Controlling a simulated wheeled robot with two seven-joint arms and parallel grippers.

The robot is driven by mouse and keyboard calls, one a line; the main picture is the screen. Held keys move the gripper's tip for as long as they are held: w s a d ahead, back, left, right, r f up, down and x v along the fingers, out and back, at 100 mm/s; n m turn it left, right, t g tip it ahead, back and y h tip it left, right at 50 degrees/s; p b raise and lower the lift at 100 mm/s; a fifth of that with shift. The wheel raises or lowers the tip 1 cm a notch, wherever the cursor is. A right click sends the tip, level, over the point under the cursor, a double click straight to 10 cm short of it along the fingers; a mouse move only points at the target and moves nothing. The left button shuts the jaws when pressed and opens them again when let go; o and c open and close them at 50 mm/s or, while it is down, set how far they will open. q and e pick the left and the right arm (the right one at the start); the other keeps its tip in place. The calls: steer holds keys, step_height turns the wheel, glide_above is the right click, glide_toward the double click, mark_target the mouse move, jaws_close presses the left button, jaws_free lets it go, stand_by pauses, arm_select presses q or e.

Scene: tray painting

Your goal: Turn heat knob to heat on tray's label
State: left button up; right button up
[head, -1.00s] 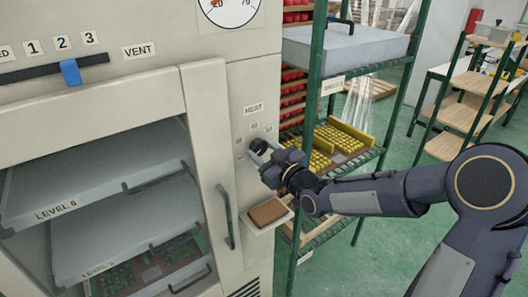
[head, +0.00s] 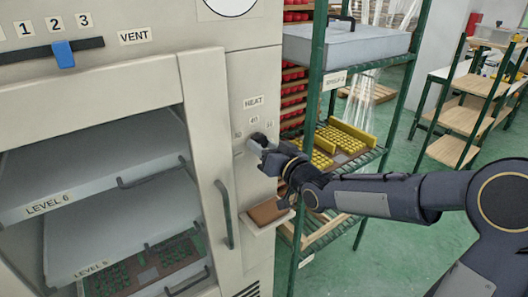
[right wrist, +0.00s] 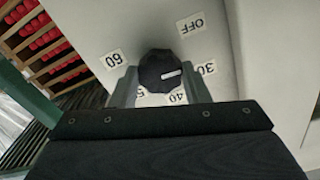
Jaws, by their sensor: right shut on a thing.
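The heat knob (right wrist: 160,66) is black and round with a white mark, on the oven's front panel under the HEAT sign (head: 254,102). My right gripper (head: 262,146) is shut on it, with one finger on each side in the right wrist view (right wrist: 161,88). OFF, 30, 40 and 60 labels show around the knob, with another partly hidden by a finger. The white mark sits on the side toward the 30 label (right wrist: 207,68). Two grey trays in the oven read LEVEL 6 (head: 90,182) and LEVEL 5 (head: 125,229). My left gripper is out of view.
A blue vent slider (head: 64,54) sits near 2. A brown pad on a small ledge (head: 268,214) is below the knob. Open green floor lies beyond.

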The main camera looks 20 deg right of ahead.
steer(key=m+p, duration=0.1)
steer(key=m, duration=1.5)
steer(key=shift+m, duration=0.4)
stand_by(0.3)
steer(key=o, duration=1)
steer(key=shift+s, duration=0.1)
